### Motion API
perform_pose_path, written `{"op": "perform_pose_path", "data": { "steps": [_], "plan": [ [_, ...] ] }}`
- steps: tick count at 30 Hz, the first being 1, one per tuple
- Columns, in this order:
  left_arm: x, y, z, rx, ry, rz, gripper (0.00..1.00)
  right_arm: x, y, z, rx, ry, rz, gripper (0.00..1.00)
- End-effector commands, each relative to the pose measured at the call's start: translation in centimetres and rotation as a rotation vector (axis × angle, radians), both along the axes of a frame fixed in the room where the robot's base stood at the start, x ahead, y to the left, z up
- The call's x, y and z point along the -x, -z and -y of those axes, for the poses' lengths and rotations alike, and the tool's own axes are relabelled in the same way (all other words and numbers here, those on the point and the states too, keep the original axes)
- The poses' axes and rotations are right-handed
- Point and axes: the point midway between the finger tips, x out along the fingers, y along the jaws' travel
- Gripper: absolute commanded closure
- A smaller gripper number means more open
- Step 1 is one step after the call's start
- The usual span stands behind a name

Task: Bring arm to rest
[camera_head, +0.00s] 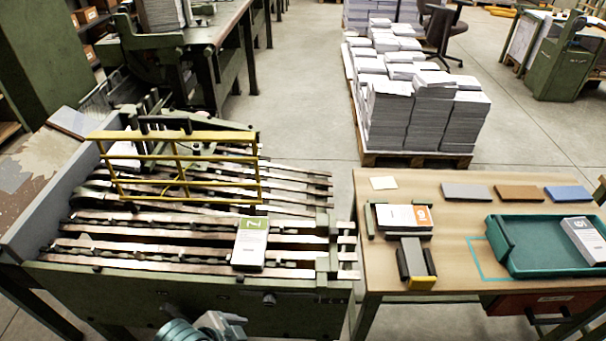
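My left arm shows at the bottom edge, a teal and grey part (205,328) in front of the green gathering machine (200,295). Its fingertips cannot be made out, so I cannot tell if it is open or shut. My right gripper is not in view. A booklet block with a green top and a 7 (250,243) lies on the machine's metal rails. A white block with an orange label (403,216) sits in a small dark holder on the wooden table (450,225). A grey-topped block (584,240) lies in a teal tray (535,262).
A yellow guard frame (180,168) stands over the rails. Grey (466,192), brown (519,193) and blue (567,194) flat pieces lie along the table's back. A black and yellow block (416,264) is at its front. Paper stacks (400,115) stand on a pallet behind.

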Motion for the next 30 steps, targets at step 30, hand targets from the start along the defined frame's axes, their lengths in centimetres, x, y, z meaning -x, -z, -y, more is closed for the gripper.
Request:
{"op": "perform_pose_path", "data": {
  "steps": [30],
  "plan": [
    [8.2,9.4,-10.7,-0.012,-0.790,-0.156,0.15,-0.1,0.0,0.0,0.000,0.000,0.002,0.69]
  ]
}}
